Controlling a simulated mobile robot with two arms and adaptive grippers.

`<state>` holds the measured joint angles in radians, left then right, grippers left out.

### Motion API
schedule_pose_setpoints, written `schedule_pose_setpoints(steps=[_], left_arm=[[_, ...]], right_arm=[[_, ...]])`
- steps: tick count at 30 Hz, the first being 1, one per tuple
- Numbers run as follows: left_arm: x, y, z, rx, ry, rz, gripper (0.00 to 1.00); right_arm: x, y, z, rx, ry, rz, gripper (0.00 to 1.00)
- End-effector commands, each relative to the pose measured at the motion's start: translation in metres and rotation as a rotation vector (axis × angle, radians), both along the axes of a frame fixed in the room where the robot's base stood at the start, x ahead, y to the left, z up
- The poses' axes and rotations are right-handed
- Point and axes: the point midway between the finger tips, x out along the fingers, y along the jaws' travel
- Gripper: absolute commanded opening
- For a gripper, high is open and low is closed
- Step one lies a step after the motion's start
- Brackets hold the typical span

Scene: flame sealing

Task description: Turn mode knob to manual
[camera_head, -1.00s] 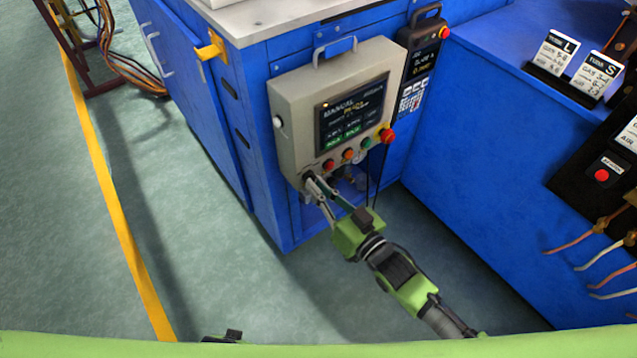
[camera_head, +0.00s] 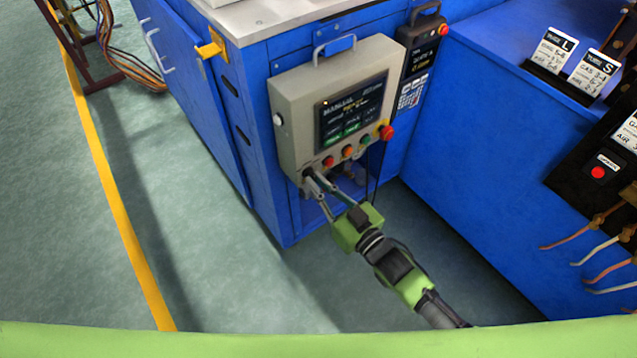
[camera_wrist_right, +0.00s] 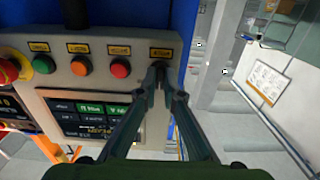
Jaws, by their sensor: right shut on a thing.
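The mode knob is a small dark knob at the lower left corner of the grey control box (camera_head: 297,115). It shows in the right wrist view (camera_wrist_right: 159,68) under a yellow label too blurred to read. My right gripper (camera_head: 309,179) reaches up to it from the lower right and is shut on it; the fingers (camera_wrist_right: 162,88) hide part of the knob. The box's screen (camera_head: 352,106) shows the heading MANUAL. My left gripper is not in view.
Red, orange and green buttons (camera_head: 347,152) sit in a row beside the knob, with a red emergency stop (camera_head: 386,132) at the right end. A dark handheld unit (camera_head: 423,55) hangs to the right. The blue cabinet (camera_head: 255,150) stands behind; open floor lies left.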

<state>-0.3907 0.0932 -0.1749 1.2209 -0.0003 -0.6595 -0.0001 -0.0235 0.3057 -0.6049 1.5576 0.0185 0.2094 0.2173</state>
Motion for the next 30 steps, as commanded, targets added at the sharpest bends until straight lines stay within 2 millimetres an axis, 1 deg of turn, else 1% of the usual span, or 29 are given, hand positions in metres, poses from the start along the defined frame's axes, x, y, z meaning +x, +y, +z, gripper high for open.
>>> schedule_pose_setpoints(steps=[1, 2, 3, 12, 16, 20, 24, 30], left_arm=[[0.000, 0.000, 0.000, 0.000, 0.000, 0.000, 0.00], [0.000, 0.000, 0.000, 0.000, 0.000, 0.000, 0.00], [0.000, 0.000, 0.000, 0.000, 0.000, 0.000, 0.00], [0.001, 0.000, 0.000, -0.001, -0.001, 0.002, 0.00], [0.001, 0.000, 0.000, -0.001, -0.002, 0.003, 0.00], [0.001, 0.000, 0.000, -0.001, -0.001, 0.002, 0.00], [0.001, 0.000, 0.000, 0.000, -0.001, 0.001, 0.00], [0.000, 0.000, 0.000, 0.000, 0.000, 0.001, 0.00]], right_arm=[[0.000, 0.000, 0.000, 0.001, -0.001, 0.000, 0.13], [0.000, 0.000, 0.000, 0.001, -0.001, 0.000, 0.20], [0.000, 0.000, 0.000, 0.001, -0.001, 0.000, 0.24], [0.000, 0.000, 0.000, 0.001, 0.001, 0.000, 0.24], [-0.007, -0.005, -0.001, -0.001, 0.003, 0.000, 0.24], [-0.025, -0.018, -0.002, -0.002, 0.003, 0.001, 0.24], [-0.050, -0.036, -0.002, -0.002, 0.005, 0.001, 0.24], [-0.081, -0.058, -0.001, 0.000, 0.003, 0.001, 0.24]])
